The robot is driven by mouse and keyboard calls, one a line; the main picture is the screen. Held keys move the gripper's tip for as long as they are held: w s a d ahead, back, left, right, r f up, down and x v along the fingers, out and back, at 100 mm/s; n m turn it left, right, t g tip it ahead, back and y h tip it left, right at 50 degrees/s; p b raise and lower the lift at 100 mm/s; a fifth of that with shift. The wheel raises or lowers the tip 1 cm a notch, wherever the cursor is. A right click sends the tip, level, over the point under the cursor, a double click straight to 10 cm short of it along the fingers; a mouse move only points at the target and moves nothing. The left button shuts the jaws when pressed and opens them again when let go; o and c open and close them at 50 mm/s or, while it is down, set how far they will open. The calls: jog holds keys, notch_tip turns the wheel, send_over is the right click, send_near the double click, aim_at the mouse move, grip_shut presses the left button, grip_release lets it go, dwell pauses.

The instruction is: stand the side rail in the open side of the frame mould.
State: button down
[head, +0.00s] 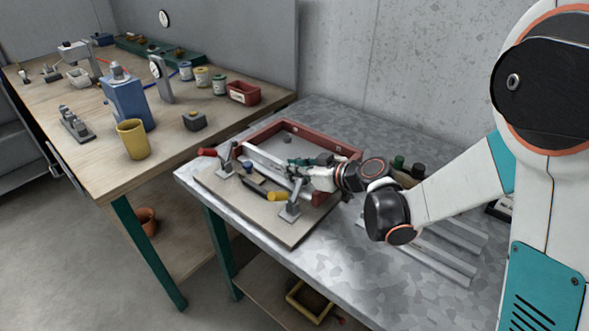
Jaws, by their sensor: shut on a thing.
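The frame mould (262,130) is a dark red rim on a board on the grey metal table, with its near-left side open. A pale grey side rail (262,160) runs slantwise along that open side. My gripper (300,178) reaches in from the right and is shut on the side rail near its right end. The fingers are small and partly hidden among the clamps. I cannot tell whether the rail touches the mould floor or hangs just above it.
Toggle clamps, one with a red handle (208,152) and one with a yellow handle (278,196), stand along the board's near edge. Grey metal strips (440,255) lie on the table at right. A wooden bench (90,105) with a yellow cup (132,139) stands left. The table front is clear.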

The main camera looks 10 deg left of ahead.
jog(key=shift+f, duration=0.1)
jog(key=c, duration=1.5)
grip_release()
jog(key=shift+d, duration=0.15)
jog(key=v, duration=2.3)
jog(key=s+d+m+h, duration=0.4)
jog(key=s, duration=0.1)
jog(key=s+d+m+h, duration=0.3)
jog(key=s+m+h, duration=0.1)
jog(key=s, duration=0.1)
jog(key=s+d+m+h, duration=0.3)
jog(key=s+d+m, duration=0.1)
jog(key=s, duration=0.1)
jog(key=shift+s+d+f+h, duration=0.35)
jog(key=shift+s+h, duration=0.05)
